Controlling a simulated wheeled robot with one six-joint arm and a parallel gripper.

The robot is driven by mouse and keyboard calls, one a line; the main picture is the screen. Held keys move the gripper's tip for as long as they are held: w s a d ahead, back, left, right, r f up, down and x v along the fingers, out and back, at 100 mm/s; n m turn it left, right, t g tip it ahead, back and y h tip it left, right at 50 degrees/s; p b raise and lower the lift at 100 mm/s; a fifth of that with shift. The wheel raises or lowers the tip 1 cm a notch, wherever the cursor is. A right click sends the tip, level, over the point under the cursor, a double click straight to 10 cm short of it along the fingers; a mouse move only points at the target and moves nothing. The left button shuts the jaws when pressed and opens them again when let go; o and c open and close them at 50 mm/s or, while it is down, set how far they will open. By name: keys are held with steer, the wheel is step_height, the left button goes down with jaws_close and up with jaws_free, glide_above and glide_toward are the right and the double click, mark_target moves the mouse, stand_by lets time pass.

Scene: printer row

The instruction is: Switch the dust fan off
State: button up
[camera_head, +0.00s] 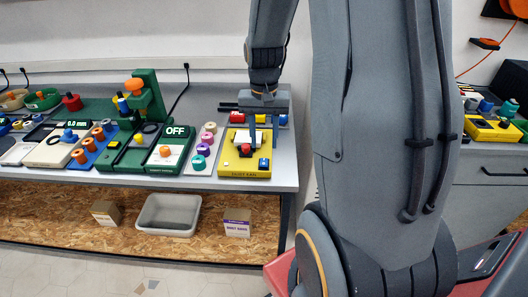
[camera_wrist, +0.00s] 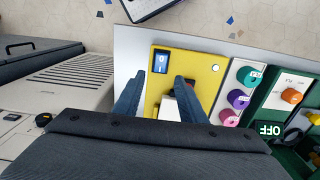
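A yellow box (camera_head: 232,166) stands at the front right of the bench, with small lettering on its front that seems to name the dust fan. It also shows in the wrist view (camera_wrist: 196,58). It carries a blue rocker switch (camera_head: 264,163), which shows in the wrist view (camera_wrist: 160,62) too; its position is hard to tell. A pale round lamp (camera_wrist: 215,68) sits beside the switch.
A white and red part (camera_head: 243,139) of the box rises near the fingers. A red-and-black item lies behind. A grey bin (camera_head: 168,214) sits on the shelf below.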

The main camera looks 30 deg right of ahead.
mark_target(264, 160)
steer(key=shift+f+p, duration=0.6)
steer(key=shift+f, duration=2.4)
